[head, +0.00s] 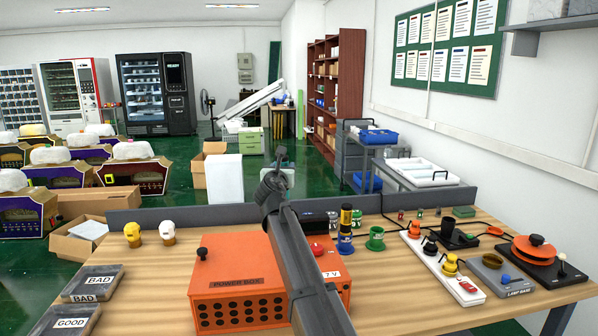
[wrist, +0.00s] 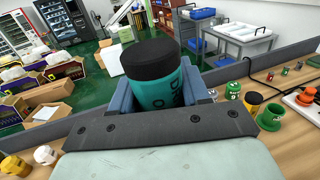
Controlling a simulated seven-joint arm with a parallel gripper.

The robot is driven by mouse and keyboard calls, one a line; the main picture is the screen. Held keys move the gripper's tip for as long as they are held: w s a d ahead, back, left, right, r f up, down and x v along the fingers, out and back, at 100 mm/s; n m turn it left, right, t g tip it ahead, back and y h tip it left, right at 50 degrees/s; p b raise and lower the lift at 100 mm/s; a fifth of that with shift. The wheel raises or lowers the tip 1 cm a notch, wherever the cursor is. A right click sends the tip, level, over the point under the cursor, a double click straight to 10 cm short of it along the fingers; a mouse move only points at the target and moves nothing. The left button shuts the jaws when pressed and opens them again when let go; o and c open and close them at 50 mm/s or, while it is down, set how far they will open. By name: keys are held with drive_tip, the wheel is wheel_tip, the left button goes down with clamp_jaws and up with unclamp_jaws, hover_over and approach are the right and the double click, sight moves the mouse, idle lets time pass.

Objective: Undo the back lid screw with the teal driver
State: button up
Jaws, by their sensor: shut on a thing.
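My gripper (wrist: 160,98) is shut on the teal driver (wrist: 165,92), a thick teal cylinder with a black cap and dark lettering, between blue-grey fingers in the wrist view. In the head view my arm reaches up across the orange power box (head: 232,300), and the gripper's far end is small and dark above the table's back edge; the driver is not clear there. The box has a black knob (head: 202,254) at its top left and a red button (head: 317,249) at its right. I cannot tell which part is the back lid screw; my arm hides part of the lid.
Yellow and white head-shaped pieces (head: 132,234) stand left of the box.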

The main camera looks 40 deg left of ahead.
drive_tip(key=shift+s+a+f, duration=0.15)
drive_tip(key=shift+f, duration=3.85)
idle(2.9)
drive_tip(key=shift+r, duration=0.15)
